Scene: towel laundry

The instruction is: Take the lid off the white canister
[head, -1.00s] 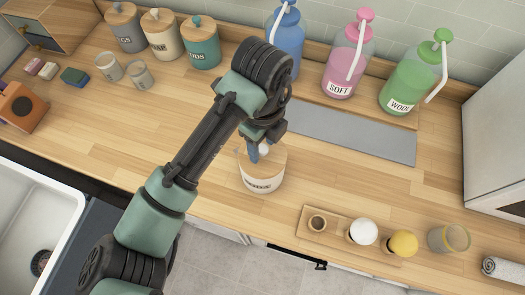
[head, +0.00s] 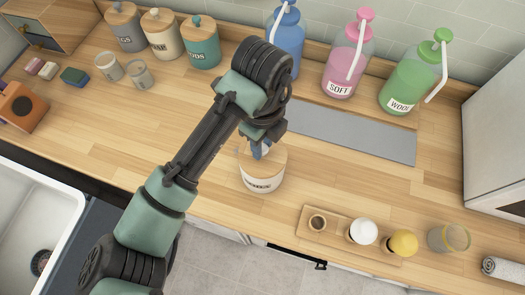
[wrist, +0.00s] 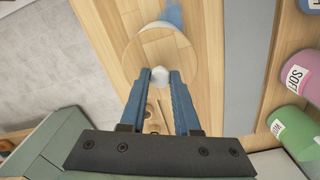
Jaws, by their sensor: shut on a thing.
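The white canister (head: 262,184) stands upright on the wooden counter near its front edge, with dark lettering on its side. Its round wooden lid (head: 274,161) sits on top; in the wrist view the lid (wrist: 148,50) is seen from above with its white knob (wrist: 160,75). My gripper (wrist: 160,80) is directly over the lid, its blue fingers shut on the knob from both sides. In the head view the gripper (head: 260,150) and my arm hide most of the knob and part of the lid. The lid appears seated on the canister.
A grey mat (head: 350,135) and several pump bottles stand behind. Three lidded canisters stand at the back left.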

